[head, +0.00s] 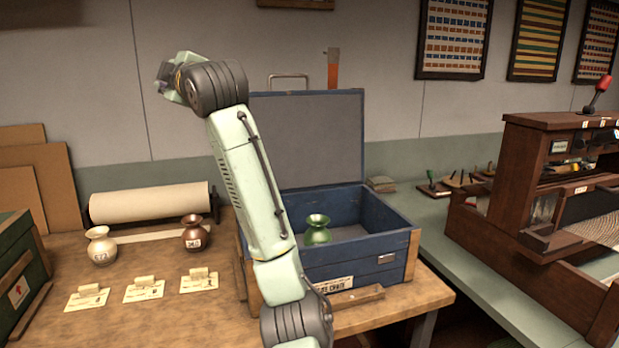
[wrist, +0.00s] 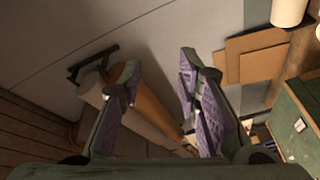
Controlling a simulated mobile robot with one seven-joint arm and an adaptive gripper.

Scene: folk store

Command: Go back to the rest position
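My gripper (wrist: 160,85) is open and empty in the wrist view, its two fingers with purple pads spread apart. In the head view my arm is raised in front of the blue crate, and my gripper (head: 170,75) is high at the upper left, in front of the bare wall. A green vase (head: 318,229) stands inside the open blue crate (head: 397,222). A cream vase (head: 100,246) and a brown vase (head: 194,234) stand on the wooden table (head: 190,322) to the left. The gripper touches none of them.
A paper roll (head: 150,202) lies behind the vases. Several cards (head: 143,291) lie in front. A green box (head: 15,270) stands at the left edge. A wooden loom-like frame (head: 530,190) stands right. The air around the gripper is free.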

